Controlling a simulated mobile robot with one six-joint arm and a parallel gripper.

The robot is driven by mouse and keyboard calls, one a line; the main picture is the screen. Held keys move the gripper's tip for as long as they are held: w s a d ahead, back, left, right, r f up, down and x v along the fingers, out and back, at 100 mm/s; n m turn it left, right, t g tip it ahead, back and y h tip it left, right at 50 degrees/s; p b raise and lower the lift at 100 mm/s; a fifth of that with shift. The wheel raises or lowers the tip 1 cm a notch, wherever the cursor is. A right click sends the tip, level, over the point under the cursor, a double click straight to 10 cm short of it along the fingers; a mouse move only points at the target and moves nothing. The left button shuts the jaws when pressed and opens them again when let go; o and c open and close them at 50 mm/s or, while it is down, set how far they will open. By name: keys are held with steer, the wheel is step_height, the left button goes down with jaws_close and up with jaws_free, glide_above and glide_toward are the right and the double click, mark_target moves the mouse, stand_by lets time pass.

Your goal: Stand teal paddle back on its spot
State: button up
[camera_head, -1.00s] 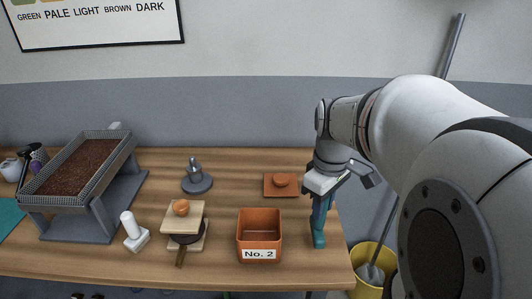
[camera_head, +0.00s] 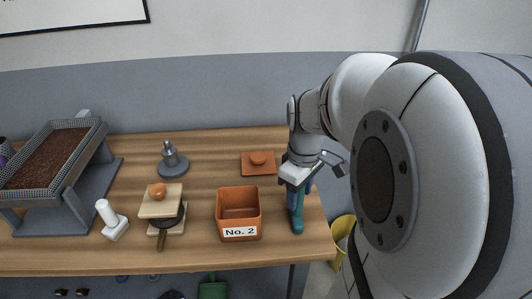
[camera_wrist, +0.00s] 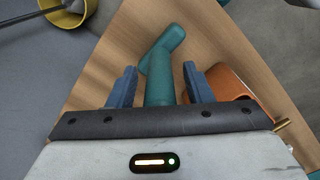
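The teal paddle (camera_head: 298,211) is at the right end of the wooden table, under my gripper. The fingers are apart, with a narrow gap showing on each side of the paddle. The paddle's upper part is hidden by my gripper. I cannot make out a marked spot for it.
An orange bin labelled No. 2 (camera_head: 239,203) stands just left of the paddle. An orange lid (camera_head: 259,170) lies behind it. The table's right edge is close, with a yellow bucket (camera_head: 343,230) beyond. Farther left are a wooden press (camera_head: 157,205), a white-handled tool (camera_head: 112,225) and a grey stand (camera_head: 172,165).

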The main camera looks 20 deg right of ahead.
steer(key=shift+r, duration=0.1)
step_height(320, 180, up, 12)
steer(key=shift+f+p, duration=0.1)
steer(key=shift+p, duration=0.95)
steer(key=shift+a+f, duration=0.1)
steer(key=shift+a, duration=0.2)
steer(key=s+a+f+m+t, duration=0.2)
steer(key=s+a+f+m, duration=0.3)
steer(key=a+f, duration=0.4)
steer(key=shift+a+m, duration=0.25)
steer(key=shift+m, duration=0.15)
steer(key=shift+r, duration=0.1)
step_height(320, 180, up, 7)
steer(key=p, duration=0.6)
steer(key=shift+t+p, duration=0.3)
steer(key=shift+s+r, duration=0.1)
